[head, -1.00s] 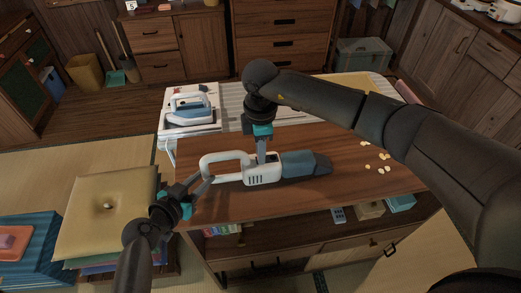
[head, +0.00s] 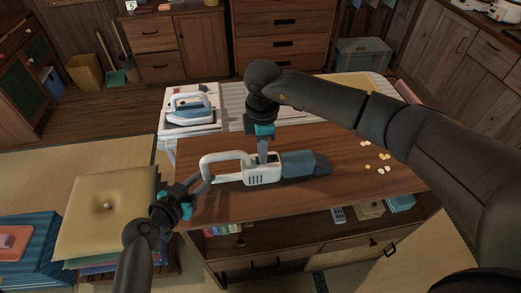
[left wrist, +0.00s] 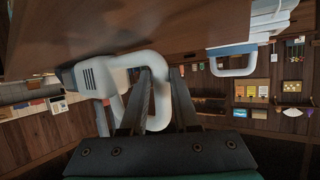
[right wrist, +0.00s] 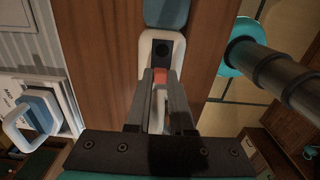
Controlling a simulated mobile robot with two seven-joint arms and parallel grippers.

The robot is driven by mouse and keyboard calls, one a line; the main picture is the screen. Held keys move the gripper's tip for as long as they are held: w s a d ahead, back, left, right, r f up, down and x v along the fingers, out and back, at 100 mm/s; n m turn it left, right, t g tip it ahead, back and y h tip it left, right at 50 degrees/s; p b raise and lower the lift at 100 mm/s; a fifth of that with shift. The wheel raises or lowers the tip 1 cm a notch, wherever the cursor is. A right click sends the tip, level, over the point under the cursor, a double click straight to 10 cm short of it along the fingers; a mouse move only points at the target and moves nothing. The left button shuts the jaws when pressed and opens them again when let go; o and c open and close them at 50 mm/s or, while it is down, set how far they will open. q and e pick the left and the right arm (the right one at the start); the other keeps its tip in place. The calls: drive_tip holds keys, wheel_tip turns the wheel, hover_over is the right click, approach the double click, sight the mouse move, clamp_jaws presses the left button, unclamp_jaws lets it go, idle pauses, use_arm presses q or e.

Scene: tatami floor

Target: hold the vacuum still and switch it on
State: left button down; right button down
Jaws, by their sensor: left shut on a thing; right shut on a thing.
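The vacuum is a white handle and body (head: 262,174) with a dark blue-grey end (head: 304,164), lying on the wooden table. My left gripper (head: 205,184) is shut on the left end of its looped handle, which shows between the fingers in the left wrist view (left wrist: 158,92). My right gripper (head: 263,156) comes down from above onto the body. In the right wrist view a red piece, apparently the switch (right wrist: 160,76), sits between its closed fingertips, just below a dark panel (right wrist: 162,50). The fingers partly hide that piece.
The brown table top (head: 365,185) has several small pale pieces (head: 383,169) at its right. A white and blue iron (head: 190,107) stands on a white stand behind the table. A yellow cushion (head: 108,212) lies on a stack at the left.

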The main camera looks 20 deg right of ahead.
use_arm(q)
drive_tip(key=shift+a+f, duration=0.1)
drive_tip(key=shift+f, duration=0.05)
use_arm(e)
drive_tip(key=shift+s+d, duration=0.1)
drive_tip(key=shift+d, duration=0.75)
drive_tip(key=c, duration=0.8)
unclamp_jaws()
drive_tip(key=shift+o, duration=0.2)
wheel_tip(320, 180, up, 12)
use_arm(q)
drive_tip(key=c, duration=0.6)
unclamp_jaws()
